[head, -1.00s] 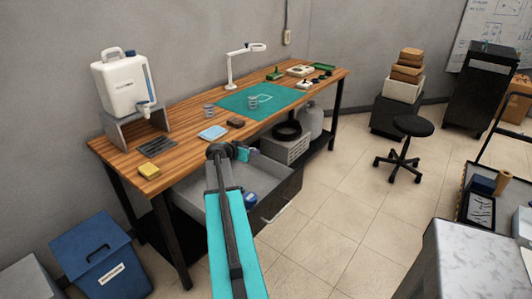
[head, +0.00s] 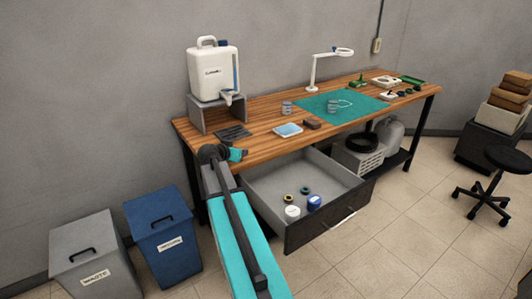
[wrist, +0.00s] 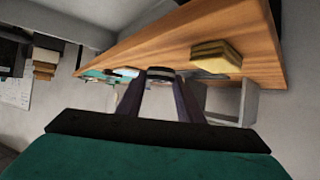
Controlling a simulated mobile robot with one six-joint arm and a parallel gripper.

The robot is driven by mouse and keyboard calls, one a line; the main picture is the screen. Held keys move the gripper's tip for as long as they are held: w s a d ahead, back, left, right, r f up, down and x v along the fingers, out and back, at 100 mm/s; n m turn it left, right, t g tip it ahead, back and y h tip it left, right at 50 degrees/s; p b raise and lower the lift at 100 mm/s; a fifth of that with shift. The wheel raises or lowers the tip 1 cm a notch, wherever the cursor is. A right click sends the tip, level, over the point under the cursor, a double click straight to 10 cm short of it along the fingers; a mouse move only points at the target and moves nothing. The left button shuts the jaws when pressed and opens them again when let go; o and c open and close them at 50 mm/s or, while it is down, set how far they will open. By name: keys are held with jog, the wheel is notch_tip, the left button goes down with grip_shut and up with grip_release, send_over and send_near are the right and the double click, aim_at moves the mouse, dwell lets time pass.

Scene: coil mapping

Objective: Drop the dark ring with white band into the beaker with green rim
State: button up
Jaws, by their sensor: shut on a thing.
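In the wrist view, my gripper (wrist: 160,82) is shut on the dark ring with white band (wrist: 161,73), which shows edge-on between the fingertips. In the head view, my gripper (head: 238,155) is by the bench's front edge, left of the open drawer, and the ring cannot be made out there. Two small clear beakers stand on the bench: one (head: 287,107) left of the green mat, the other (head: 332,106) on the mat. Both are apart from my gripper, farther along the bench. Their rim colours are too small to tell.
The wooden bench (head: 262,124) holds a water jug (head: 213,72), a blue-white pad (head: 288,130), a brown block (head: 313,124) and a lamp (head: 314,70). A yellow sponge (wrist: 215,54) shows in the wrist view. The open drawer (head: 340,183) juts out, holding rings and jars. Bins stand left.

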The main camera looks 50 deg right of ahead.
jog(key=w+a+r+n+t+y+b, duration=0.1)
jog(key=w+a+n+t+y, duration=0.1)
jog(key=a, duration=1.4)
jog(key=w+a+r+n+t+y+b, duration=0.1)
jog(key=a+n, duration=0.6)
jog(key=a, duration=1)
jog(key=w+a+r+n+t+y+b, duration=0.1)
jog(key=w+a+n+t+y, duration=0.3)
jog(key=a, duration=1.3)
jog(key=shift+w+a+r+n+t+y+b, duration=0.25)
jog(key=shift+w+y+b, duration=0.45)
jog(key=shift+w+y, duration=1.1)
jog(key=shift+s+f+y, duration=0.1)
jog(key=shift+s+y, duration=0.3)
jog(key=shift+s, duration=0.05)
